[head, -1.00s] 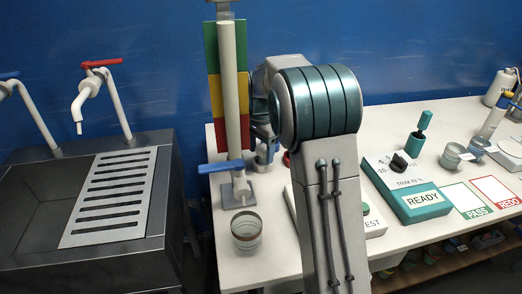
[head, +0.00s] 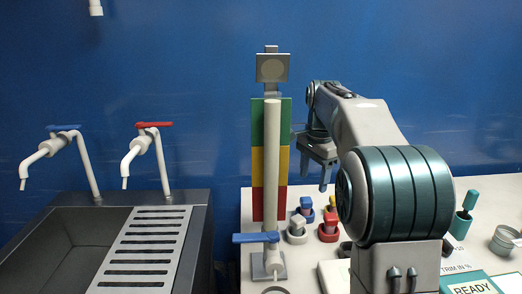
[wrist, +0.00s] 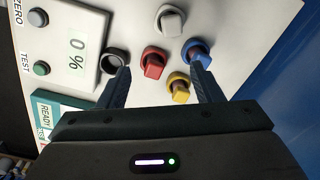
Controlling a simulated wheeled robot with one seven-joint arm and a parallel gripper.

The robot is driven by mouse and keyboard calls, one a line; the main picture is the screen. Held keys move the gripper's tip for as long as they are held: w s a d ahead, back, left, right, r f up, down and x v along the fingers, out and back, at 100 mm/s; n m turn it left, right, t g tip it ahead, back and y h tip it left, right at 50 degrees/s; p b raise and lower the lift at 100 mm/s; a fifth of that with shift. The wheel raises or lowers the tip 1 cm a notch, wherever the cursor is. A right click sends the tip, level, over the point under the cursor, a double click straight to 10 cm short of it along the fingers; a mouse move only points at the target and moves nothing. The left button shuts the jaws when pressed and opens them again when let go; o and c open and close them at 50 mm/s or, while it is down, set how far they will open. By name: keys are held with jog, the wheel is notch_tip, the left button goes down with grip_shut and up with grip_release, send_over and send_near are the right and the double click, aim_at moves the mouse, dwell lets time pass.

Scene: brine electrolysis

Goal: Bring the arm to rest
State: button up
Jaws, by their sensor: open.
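My gripper (head: 321,165) hangs at the end of my raised, bent arm, right of the tall pale tube, above the bench. In the wrist view my gripper (wrist: 160,80) is open, its two dark fingers apart with nothing held between them. Below it on the bench are a red knob (wrist: 153,63), a blue knob (wrist: 196,50), a yellow knob (wrist: 179,88) and a white knob (wrist: 171,20).
The pale tube (head: 271,170) with its blue-handled valve stands before a green, yellow and red strip (head: 285,160). A meter box (wrist: 75,50) reads 0 %. A sink (head: 60,245) with two taps is at left. The READY box (head: 472,286) is at lower right.

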jog(key=s+r+n+t+p, duration=0.15)
jog(key=s+n, duration=0.35)
jog(key=s, duration=0.9)
jog(key=s+a+f+n+p, duration=0.3)
jog(key=s+f+n, duration=0.4)
jog(key=s, duration=0.7)
jog(key=shift+a+f+n+t, duration=0.15)
jog(key=shift+f+n+t, duration=0.2)
jog(key=shift+f, duration=0.8)
jog(key=shift+s, duration=0.1)
